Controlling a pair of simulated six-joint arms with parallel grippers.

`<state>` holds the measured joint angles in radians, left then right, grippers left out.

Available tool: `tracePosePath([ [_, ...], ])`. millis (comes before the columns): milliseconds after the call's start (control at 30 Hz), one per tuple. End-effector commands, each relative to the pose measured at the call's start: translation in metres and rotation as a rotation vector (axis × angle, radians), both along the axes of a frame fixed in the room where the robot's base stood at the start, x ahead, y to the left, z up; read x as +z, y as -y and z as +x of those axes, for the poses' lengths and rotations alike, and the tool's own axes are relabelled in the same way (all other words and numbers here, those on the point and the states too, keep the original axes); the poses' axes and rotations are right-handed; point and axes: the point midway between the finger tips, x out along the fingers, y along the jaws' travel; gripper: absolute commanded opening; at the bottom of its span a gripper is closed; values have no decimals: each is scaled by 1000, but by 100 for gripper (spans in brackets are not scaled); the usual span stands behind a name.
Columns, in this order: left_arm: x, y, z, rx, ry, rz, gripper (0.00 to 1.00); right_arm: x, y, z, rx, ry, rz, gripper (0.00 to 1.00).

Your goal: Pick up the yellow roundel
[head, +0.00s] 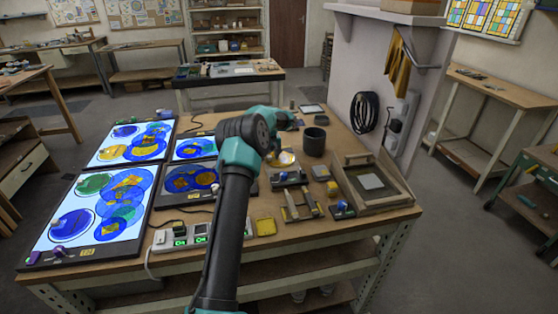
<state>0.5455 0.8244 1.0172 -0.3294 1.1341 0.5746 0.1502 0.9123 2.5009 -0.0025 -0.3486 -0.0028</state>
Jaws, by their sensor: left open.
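My left arm comes up from the bottom of the head view and bends over the bench. My left gripper (273,154) is open and points down just left of the yellow piece; its fingertips are small and partly hidden by my arm. I cannot tell whether they touch the piece. My right gripper is out of view.
Lit panels (91,212) with blue, green and yellow glass discs fill the bench's left side. A dark cup (314,142) stands right of the yellow piece. A wooden tray (396,197), small blocks and a yellow square (265,227) lie toward the right and front.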

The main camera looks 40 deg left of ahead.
Motion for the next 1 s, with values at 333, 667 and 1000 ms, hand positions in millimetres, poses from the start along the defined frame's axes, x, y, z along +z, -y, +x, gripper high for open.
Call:
tracePosePath([
  [333,0,0,0,0,0,0,48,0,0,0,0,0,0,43],
  [667,0,0,0,0,0,0,17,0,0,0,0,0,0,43],
  [1000,1,0,0,0,0,0,0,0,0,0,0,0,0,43],
])
